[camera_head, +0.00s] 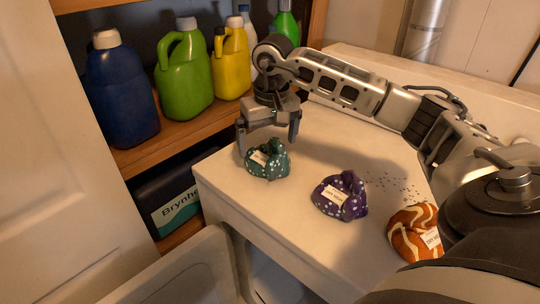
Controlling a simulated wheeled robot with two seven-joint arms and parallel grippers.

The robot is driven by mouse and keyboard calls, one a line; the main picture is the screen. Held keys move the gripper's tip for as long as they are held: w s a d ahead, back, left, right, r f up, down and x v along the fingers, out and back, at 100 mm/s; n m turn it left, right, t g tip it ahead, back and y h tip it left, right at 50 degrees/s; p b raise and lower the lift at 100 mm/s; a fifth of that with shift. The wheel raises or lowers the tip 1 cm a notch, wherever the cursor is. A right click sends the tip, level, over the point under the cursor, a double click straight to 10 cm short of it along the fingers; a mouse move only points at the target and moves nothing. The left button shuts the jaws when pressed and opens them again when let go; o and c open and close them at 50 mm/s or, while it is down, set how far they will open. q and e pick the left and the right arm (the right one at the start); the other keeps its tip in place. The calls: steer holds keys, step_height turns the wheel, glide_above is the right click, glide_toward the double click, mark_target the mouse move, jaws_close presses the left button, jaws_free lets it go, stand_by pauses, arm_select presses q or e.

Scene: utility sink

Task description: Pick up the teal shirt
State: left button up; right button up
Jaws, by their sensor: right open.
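The teal shirt (277,163) is a small crumpled bundle with light dots and a white label. It lies on the white countertop near its left edge. My right gripper (268,142) is just above and behind the teal shirt, pointing down, with its fingers spread. One finger is at the left of the shirt and the other at its upper right. I cannot tell whether the fingers touch the cloth. My left gripper is not in view.
A purple dotted bundle (341,197) and an orange striped bundle (408,232) lie to the right on the countertop (290,219). A wooden shelf at the left holds blue (121,91), green (184,77) and yellow (231,62) jugs. A dark box (170,193) sits below.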

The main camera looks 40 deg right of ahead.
mark_target(268, 152)
step_height(268, 152, down, 2)
steer(key=shift+w+d+f, duration=0.1)
steer(key=shift+d+f, duration=0.05)
steer(key=shift+f, duration=0.35)
steer(key=shift+w, duration=0.1)
steer(key=c, duration=0.9)
